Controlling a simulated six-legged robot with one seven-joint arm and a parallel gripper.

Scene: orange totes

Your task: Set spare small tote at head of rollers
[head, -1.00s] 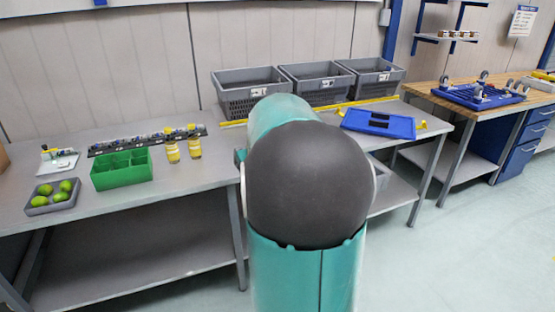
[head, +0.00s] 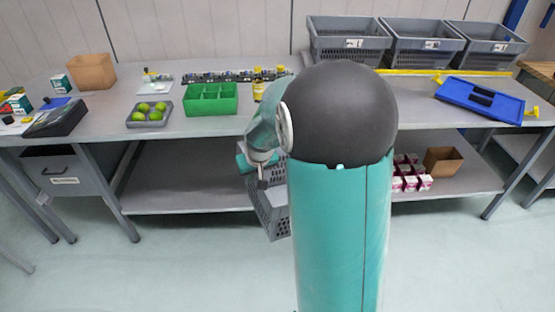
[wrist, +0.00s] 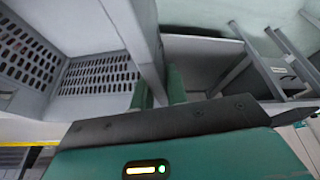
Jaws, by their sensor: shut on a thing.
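A grey slotted tote (head: 278,218) hangs tilted in front of the bench, partly hidden by my arm in the head view. My gripper (head: 262,172) is shut on its rim. In the wrist view the tote (wrist: 98,75) fills the upper left, with its wall between the two teal fingers of my gripper (wrist: 158,90). The tote looks empty where its inside shows. I cannot make out any rollers for certain.
The bench (head: 115,100) carries a green divided box (head: 212,100), a tray of green fruit (head: 150,115) and a dark strip of small parts (head: 215,76). Several grey crates (head: 348,42) stand behind a yellow rail (head: 450,72). A blue tray (head: 480,100) lies right. Open floor is in front.

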